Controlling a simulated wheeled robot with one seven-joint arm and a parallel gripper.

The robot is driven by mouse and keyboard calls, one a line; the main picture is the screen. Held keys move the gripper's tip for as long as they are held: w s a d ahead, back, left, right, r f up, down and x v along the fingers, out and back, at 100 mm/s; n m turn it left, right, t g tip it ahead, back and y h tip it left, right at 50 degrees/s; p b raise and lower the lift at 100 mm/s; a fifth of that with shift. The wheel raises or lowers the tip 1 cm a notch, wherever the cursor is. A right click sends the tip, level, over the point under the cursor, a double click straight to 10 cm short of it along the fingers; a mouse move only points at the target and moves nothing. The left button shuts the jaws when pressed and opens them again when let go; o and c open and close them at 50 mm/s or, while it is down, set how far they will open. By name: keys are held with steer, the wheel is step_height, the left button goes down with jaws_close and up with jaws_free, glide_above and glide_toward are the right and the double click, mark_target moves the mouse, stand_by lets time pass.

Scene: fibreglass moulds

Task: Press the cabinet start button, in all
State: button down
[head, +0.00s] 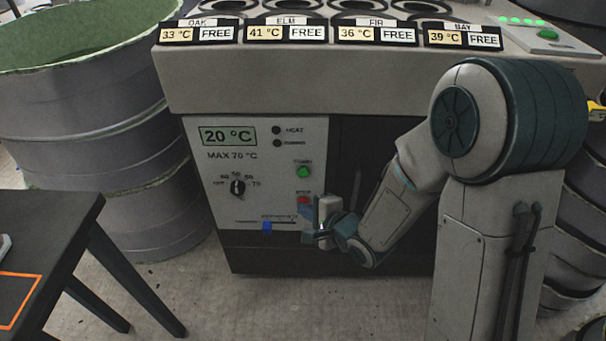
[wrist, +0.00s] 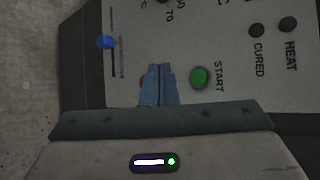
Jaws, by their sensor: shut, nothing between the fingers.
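The green start button (head: 303,171) is on the light panel of the cabinet (head: 220,170), and it shows in the wrist view (wrist: 199,78) beside the word START. My gripper (wrist: 160,68) is shut and empty, its two blue-grey fingers together. In the wrist view the fingertips appear just left of the green button, over the red button (wrist: 142,79), which they mostly hide. In the head view my gripper (head: 322,230) is in front of the panel, below the green button. I cannot tell whether the fingers touch the panel.
The panel also has a 20 °C display (head: 228,136), a dark dial (head: 238,187), a blue slider (head: 267,227) and unlit HEAT and CURED lamps. A black table (head: 60,215) stands front left, a large round mould (head: 90,90) behind it. Another green button (head: 548,34) is on the top right.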

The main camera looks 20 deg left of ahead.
steer(key=p, duration=0.1)
glide_toward(299, 176)
steer(key=a+f, duration=0.3)
steer(key=a, duration=0.1)
steer(key=shift+w+a+r+p, duration=0.15)
steer(key=shift+w+p, duration=0.15)
steer(key=shift+w, duration=0.6)
steer(key=shift+w, duration=0.1)
stand_by(1.1)
steer(key=shift+w+p, duration=0.3)
steer(key=shift+w+a, duration=0.15)
steer(key=shift+w, duration=0.25)
stand_by(0.6)
steer(key=shift+s, duration=0.15)
steer(key=shift+s+d, duration=0.2)
steer(key=shift+s, duration=0.45)
steer(key=shift+s+d, duration=0.2)
steer(key=shift+s, duration=0.6)
steer(key=shift+s+d, duration=0.2)
steer(key=shift+s, duration=0.6)
steer(key=shift+s+d, duration=0.2)
steer(key=shift+s, duration=0.65)
